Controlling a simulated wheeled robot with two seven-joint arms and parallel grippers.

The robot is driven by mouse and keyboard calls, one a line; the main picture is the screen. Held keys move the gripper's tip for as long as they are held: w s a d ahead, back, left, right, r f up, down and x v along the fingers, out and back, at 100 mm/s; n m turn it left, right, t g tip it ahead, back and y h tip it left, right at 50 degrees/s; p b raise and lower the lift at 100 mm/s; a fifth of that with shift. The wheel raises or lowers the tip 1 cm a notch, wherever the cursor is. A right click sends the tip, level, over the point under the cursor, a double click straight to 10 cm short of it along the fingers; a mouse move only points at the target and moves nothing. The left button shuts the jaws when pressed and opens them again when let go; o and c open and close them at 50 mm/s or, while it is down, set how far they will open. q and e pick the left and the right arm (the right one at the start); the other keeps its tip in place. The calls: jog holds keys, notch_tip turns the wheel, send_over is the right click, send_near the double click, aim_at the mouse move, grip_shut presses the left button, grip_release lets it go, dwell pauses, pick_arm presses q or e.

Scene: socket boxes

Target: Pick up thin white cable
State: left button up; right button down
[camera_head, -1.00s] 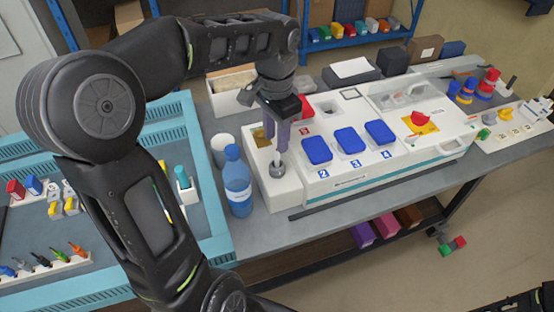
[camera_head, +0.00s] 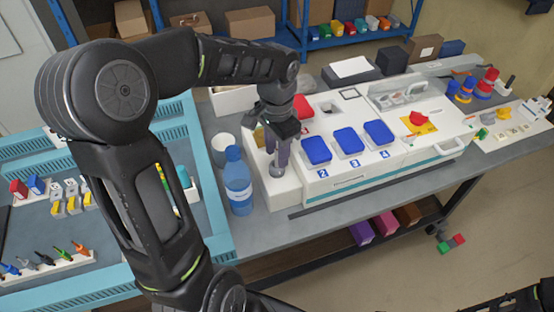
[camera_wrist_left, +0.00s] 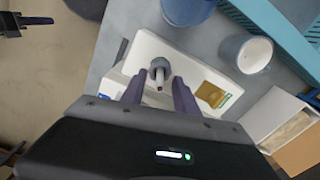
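A thin whitish upright piece, likely the end of the white cable (camera_wrist_left: 159,77), stands in a round grey holder (camera_wrist_left: 160,65) on a white block (camera_wrist_left: 142,52). The holder also shows in the head view (camera_head: 277,170) at the near end of the white block. My left gripper (camera_head: 277,158) points down over the holder. In the left wrist view its two purple fingers (camera_wrist_left: 158,90) are apart, with nothing between them gripped. In the head view the fingers largely hide the thin piece. Dark parts of my right arm show at the bottom right, its fingers not clear.
A blue bottle (camera_head: 238,185) stands close left of the block, with a white cup (camera_head: 222,149) behind it. To the right, a white box has blue-lidded sockets (camera_head: 316,151). A blue-rimmed tray (camera_head: 212,212) lies left.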

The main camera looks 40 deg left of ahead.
pick_arm(q)
jog(key=shift+c, duration=0.4)
grip_shut()
